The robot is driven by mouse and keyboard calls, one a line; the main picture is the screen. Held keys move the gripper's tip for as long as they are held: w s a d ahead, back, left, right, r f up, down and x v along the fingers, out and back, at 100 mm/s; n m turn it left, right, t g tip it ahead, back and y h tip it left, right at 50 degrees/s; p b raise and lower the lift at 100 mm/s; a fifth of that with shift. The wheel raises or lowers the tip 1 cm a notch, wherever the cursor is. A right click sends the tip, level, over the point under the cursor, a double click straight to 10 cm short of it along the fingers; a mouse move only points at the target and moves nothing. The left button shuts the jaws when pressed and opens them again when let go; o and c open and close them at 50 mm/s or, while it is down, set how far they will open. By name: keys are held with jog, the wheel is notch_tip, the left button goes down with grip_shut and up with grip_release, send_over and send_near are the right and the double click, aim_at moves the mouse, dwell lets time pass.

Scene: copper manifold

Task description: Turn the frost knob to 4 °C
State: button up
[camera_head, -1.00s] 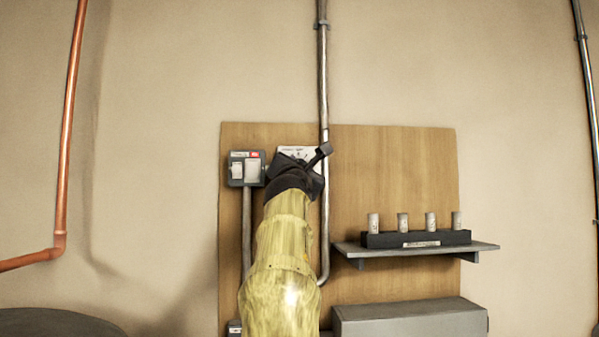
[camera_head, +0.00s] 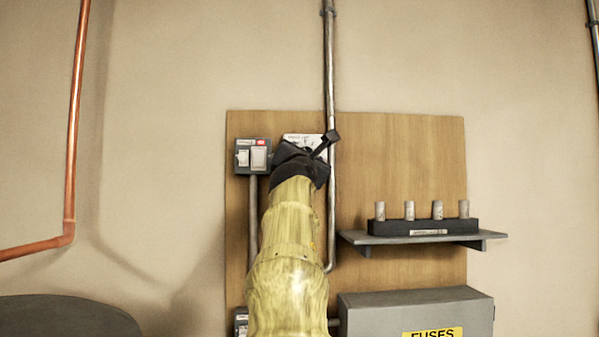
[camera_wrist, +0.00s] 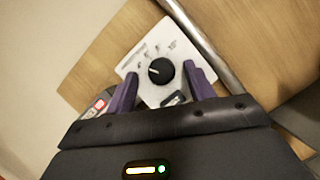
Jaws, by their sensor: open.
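The frost knob (camera_wrist: 160,71) is a round black dial with a white pointer mark, on a white plate (camera_wrist: 141,57) with scale marks too small to read. In the wrist view my gripper (camera_wrist: 160,82) is open, its two purple fingers on either side of the knob. I cannot tell whether they touch it. In the head view only the top of the white plate (camera_head: 303,139) shows above my dark wrist; the knob and fingertips are hidden behind it.
A grey switch box (camera_head: 253,157) is close left of the plate, and a metal conduit (camera_head: 331,210) runs close right. A shelf (camera_head: 420,239) holds several fuses in a black block. A grey fuse box (camera_head: 380,312) sits below on the wooden board (camera_head: 400,150).

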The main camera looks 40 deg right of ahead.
jog(key=b+v, duration=1.2)
jog(key=v, duration=0.4)
jog(key=shift+s+a+f, duration=0.2)
jog(key=shift+s+a, duration=0.05)
jog(key=shift+w, duration=0.1)
